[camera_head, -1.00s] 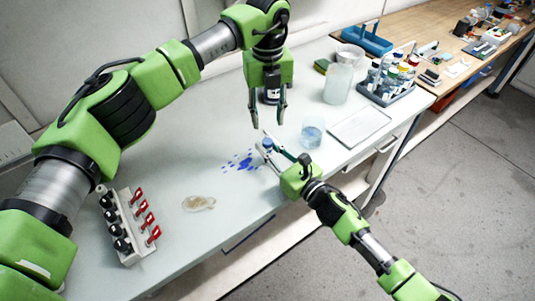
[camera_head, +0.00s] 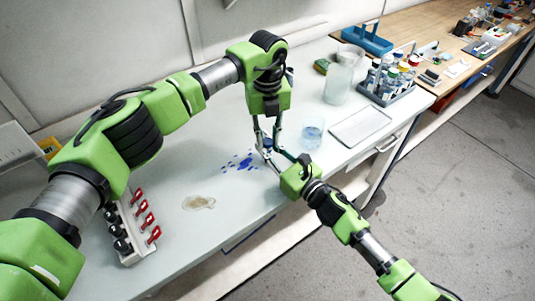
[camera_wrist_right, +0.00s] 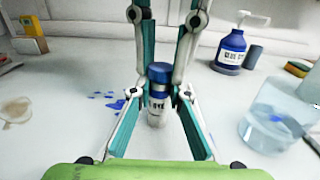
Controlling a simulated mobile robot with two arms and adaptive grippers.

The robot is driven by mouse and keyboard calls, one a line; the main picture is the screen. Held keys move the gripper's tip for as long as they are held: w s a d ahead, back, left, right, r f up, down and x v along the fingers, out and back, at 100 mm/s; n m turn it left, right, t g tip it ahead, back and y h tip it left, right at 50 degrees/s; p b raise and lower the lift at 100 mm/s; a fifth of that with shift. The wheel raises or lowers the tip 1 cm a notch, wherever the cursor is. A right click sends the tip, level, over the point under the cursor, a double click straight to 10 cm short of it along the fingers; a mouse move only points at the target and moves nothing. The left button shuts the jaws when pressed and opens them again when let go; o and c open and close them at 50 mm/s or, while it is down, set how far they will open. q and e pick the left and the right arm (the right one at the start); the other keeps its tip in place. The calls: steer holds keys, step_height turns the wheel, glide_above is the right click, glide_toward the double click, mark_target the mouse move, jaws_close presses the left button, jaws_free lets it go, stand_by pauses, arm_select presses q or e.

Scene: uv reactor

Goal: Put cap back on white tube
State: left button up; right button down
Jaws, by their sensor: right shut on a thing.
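My right gripper (camera_head: 272,158) is shut around a white tube, with its teal fingers on either side in the right wrist view (camera_wrist_right: 158,105). The white tube (camera_wrist_right: 157,112) stands upright and has a dark label. A blue cap (camera_wrist_right: 160,72) shows at its top; I cannot tell whether it is seated or only held there. My left gripper (camera_head: 267,143) points down from above, its two fingers apart on either side of the blue cap. The fingertips partly overlap the right gripper's fingers in view, so contact with the cap is unclear.
Blue spots (camera_head: 241,162) and a brownish puddle (camera_head: 198,202) lie on the white bench. A glass beaker (camera_head: 312,133), flat tray (camera_head: 360,126) and bottle rack (camera_head: 388,84) stand to the right. A switch panel (camera_head: 133,225) is at left. A blue pump bottle (camera_wrist_right: 231,52) stands behind.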

arm_select(q)
jaws_close()
steer(key=m, duration=0.6)
steer(key=shift+a+m, duration=0.15)
steer(key=shift+m, duration=0.15)
steer(key=o, duration=0.8)
jaws_free()
steer(key=shift+r, duration=2.3)
